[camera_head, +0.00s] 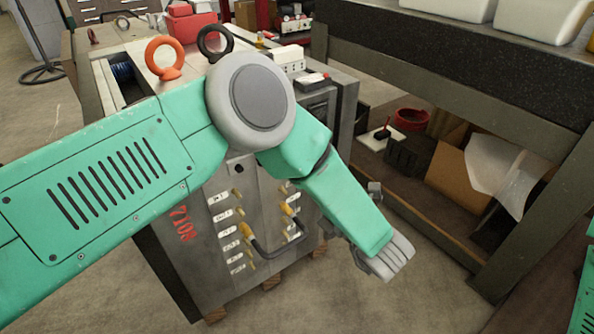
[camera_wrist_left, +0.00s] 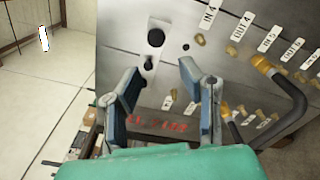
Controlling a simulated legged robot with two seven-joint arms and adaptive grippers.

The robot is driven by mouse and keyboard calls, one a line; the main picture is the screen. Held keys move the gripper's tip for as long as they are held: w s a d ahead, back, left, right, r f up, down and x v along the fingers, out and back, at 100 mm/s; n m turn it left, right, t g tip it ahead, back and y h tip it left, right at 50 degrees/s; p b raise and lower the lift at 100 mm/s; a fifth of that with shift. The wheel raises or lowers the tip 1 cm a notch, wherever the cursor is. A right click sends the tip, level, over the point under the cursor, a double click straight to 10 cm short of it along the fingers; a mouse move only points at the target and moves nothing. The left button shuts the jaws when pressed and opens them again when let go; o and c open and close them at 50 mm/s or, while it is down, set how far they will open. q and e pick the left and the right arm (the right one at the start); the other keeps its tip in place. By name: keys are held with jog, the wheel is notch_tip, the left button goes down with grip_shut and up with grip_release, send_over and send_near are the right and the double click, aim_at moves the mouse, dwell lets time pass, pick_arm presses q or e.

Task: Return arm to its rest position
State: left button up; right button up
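My left arm (camera_head: 100,170) reaches in from the left across the head view, bent at a large grey joint (camera_head: 250,100). Its gripper (camera_head: 388,260) is at the right of the steel mould base (camera_head: 205,255), partly hidden behind the arm's last link. In the left wrist view the left gripper (camera_wrist_left: 160,75) has its two fingers spread apart, with nothing between them. Beyond them is the mould's side face (camera_wrist_left: 120,50) with two dark holes; I cannot tell whether the fingers touch it. At the right edge of the head view a green part of my right arm (camera_head: 585,290) shows; its gripper is out of view.
The mould base carries an orange eyebolt (camera_head: 165,58), a black eyebolt (camera_head: 215,40), labelled brass fittings and a dark hose (camera_head: 275,250). A dark-topped workbench (camera_head: 450,65) stands at the right, with a cardboard box (camera_head: 452,165) beneath. Open floor (camera_head: 440,300) lies in front.

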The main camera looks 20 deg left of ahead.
pick_arm(q)
jog(key=shift+s+d, duration=0.4)
jog(key=shift+d, duration=0.05)
jog(key=shift+a, duration=0.1)
